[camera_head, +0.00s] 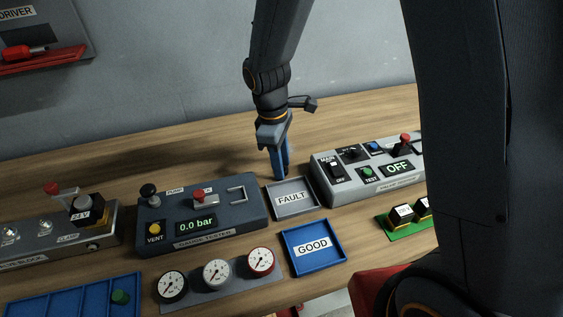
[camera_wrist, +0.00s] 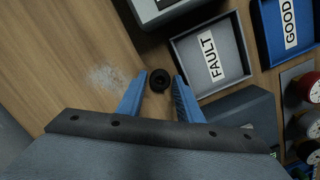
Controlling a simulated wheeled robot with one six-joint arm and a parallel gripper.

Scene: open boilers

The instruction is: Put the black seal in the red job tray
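The black seal (camera_wrist: 159,80) is a small dark ring on the wooden bench in the wrist view. My gripper (camera_wrist: 161,77) is open, with one blue finger on each side of the seal and a gap showing on both sides. In the head view my gripper (camera_head: 281,176) points down at the bench behind the FAULT tray, and the seal cannot be made out there. A red surface (camera_head: 372,288) shows at the lower right of the head view, mostly hidden by my arm; I cannot tell whether it is the red job tray.
The grey FAULT tray (camera_head: 284,211) is close beside my gripper, with the blue GOOD tray (camera_head: 320,262) in front. A gauge tester (camera_head: 240,232) stands left and a panel reading OFF (camera_head: 377,187) right. Gauges (camera_head: 217,273) stand in front. The bench behind is clear.

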